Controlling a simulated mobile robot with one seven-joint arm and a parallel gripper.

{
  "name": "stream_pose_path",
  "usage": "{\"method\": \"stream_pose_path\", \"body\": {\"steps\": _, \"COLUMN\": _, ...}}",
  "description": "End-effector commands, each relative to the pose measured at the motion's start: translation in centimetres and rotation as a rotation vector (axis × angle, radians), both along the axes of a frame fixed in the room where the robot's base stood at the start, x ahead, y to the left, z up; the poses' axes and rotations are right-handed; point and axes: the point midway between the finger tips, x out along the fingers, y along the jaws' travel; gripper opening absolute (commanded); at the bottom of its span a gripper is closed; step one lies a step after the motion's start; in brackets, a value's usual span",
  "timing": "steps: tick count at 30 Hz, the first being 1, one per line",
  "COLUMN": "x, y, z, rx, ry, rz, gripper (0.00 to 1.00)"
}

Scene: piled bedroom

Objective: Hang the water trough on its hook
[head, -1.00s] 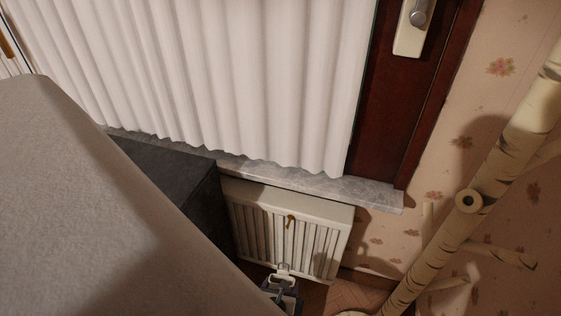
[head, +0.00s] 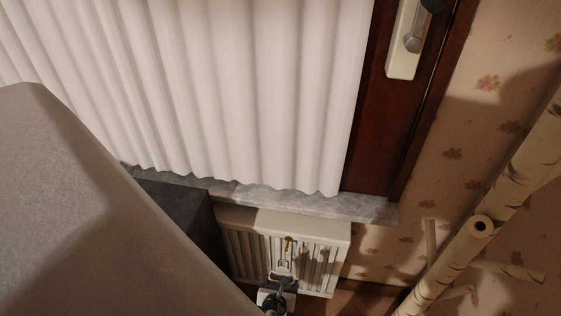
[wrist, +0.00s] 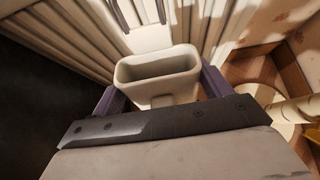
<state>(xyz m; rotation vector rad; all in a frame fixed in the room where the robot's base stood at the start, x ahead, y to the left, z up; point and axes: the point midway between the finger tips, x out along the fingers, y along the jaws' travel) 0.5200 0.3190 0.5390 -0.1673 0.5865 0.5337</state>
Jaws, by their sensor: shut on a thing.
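The water trough (wrist: 158,72) is a pale, narrow, open-topped vessel in the wrist view. My gripper (wrist: 160,92) is shut on it, with a purple finger at each side. In the head view my gripper (head: 278,287) is low in front of the radiator, with a pale looped part of the trough (head: 284,266) showing above it. The hook (head: 290,241) is a small brass-coloured piece at the radiator's upper front. The loop appears just below the hook; I cannot tell whether they touch. Most of the trough is hidden in the head view.
The white ribbed radiator (head: 325,262) stands under a grey marble sill (head: 330,204) and white curtain (head: 230,90). A dark box (head: 180,205) and a large pale padded surface (head: 70,200) crowd the left. A birch-like trunk (head: 470,240) stands at right.

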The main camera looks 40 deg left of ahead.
Motion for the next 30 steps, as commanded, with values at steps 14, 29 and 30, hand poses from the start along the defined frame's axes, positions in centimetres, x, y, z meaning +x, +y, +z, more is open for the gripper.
{"method": "stream_pose_path", "body": {"steps": 14, "x": 2.4, "y": 1.6, "z": 0.0, "rx": 0.003, "ry": -0.003, "rz": 0.000, "gripper": 0.54}}
{"method": "stream_pose_path", "body": {"steps": 29, "x": 4.8, "y": 3.1, "z": -0.5, "rx": 0.004, "ry": -0.003, "rz": 0.001, "gripper": 0.54}}
{"method": "stream_pose_path", "body": {"steps": 30, "x": 5.0, "y": 3.2, "z": -0.5, "rx": 0.004, "ry": -0.003, "rz": 0.001, "gripper": 0.54}}
